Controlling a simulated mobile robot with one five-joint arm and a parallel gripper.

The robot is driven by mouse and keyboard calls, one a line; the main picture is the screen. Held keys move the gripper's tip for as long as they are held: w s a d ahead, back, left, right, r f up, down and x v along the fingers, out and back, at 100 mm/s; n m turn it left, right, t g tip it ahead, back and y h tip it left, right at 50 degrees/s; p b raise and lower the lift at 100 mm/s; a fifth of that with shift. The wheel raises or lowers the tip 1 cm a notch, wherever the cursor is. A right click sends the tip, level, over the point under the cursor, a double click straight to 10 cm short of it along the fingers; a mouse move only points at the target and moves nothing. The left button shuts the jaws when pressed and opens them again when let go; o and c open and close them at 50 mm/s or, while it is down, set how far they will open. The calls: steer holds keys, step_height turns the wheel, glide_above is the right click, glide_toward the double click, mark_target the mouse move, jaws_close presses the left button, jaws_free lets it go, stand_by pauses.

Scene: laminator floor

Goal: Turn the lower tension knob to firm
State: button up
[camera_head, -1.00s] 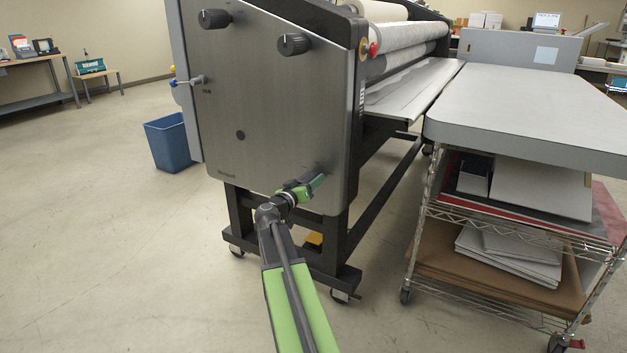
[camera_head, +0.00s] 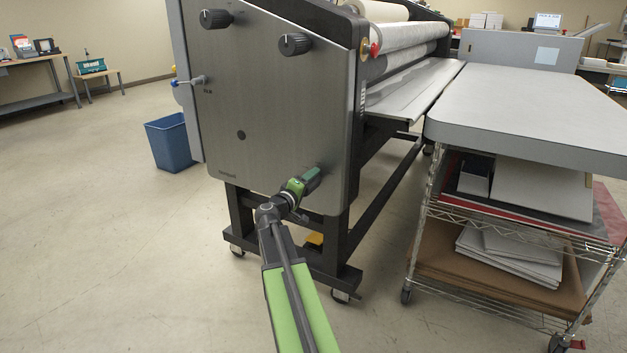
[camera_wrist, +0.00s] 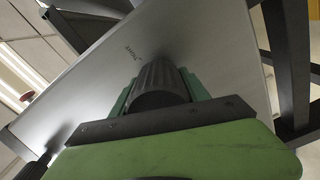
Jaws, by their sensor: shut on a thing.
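The lower tension knob (camera_wrist: 160,86) is dark and ribbed and stands out from the laminator's grey side panel (camera_head: 270,115). My gripper (camera_head: 309,179) is at the lower right of that panel and hides the knob in the head view. In the wrist view my gripper (camera_wrist: 159,95) has one green finger on each side of the knob, shut on it. A small printed mark (camera_wrist: 133,52) sits on the panel near the knob, too small to read. The knob's pointer cannot be made out.
Two black knobs (camera_head: 295,44) and a small lever (camera_head: 198,80) sit higher on the panel. A grey table (camera_head: 540,110) and a wire cart (camera_head: 500,230) stand close on the right. A blue bin (camera_head: 170,142) is at left.

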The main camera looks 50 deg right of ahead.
steer(key=shift+w+a+n, duration=0.15)
steer(key=shift+w+n, duration=0.05)
steer(key=shift+n, duration=0.5)
steer(key=o, duration=1.2)
steer(key=shift+o, duration=0.8)
steer(key=shift+s, duration=0.1)
steer(key=v, duration=1.7)
steer(key=shift+a, duration=0.15)
steer(key=shift+f, duration=0.1)
